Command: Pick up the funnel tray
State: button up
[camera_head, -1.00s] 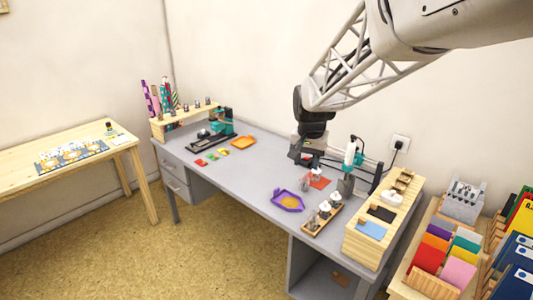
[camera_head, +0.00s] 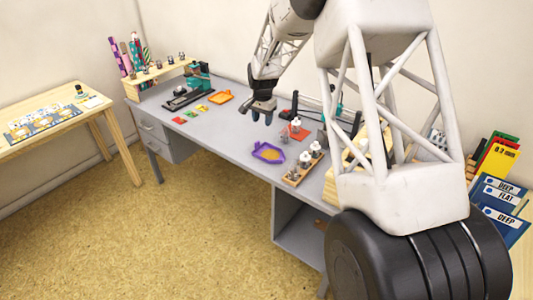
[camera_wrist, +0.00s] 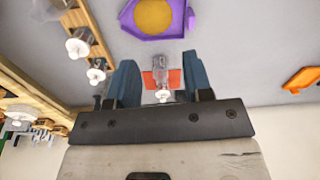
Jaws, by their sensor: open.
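A purple tray with a pointed end (camera_head: 256,152) lies on the grey desk near its front edge, with yellow-gold material inside. It also shows at the top of the wrist view (camera_wrist: 190,20). An orange tray (camera_head: 214,99) lies further back and left on the desk; its edge shows at the right in the wrist view (camera_wrist: 292,84). I cannot tell from the frames which tray is meant by the funnel tray. My gripper (camera_head: 262,116) is open and empty, above the desk between the two trays, apart from both. Its blue-grey fingers show in the wrist view (camera_wrist: 160,85).
A clear stamp with a white knob (camera_head: 296,124) stands by a red square (camera_head: 303,133). A wooden rack of several stamps (camera_head: 294,177) is right of the purple tray. Small coloured pads (camera_head: 190,113) lie left. Bare desk surrounds the purple tray's left side.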

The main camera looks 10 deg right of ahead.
jog(key=m, duration=0.1)
send_over(257, 141)
jog(key=f, duration=0.9)
jog(key=shift+s+f, duration=0.2)
jog(key=shift+f, duration=0.15)
jog(key=shift+f, duration=0.15)
jog(key=shift+f, duration=1.15)
jog(key=shift+f, duration=0.15)
jog(key=shift+w+d+f, duration=0.1)
jog(key=shift+f, duration=2.4)
jog(key=shift+c, duration=0.4)
jog(key=c, duration=0.7)
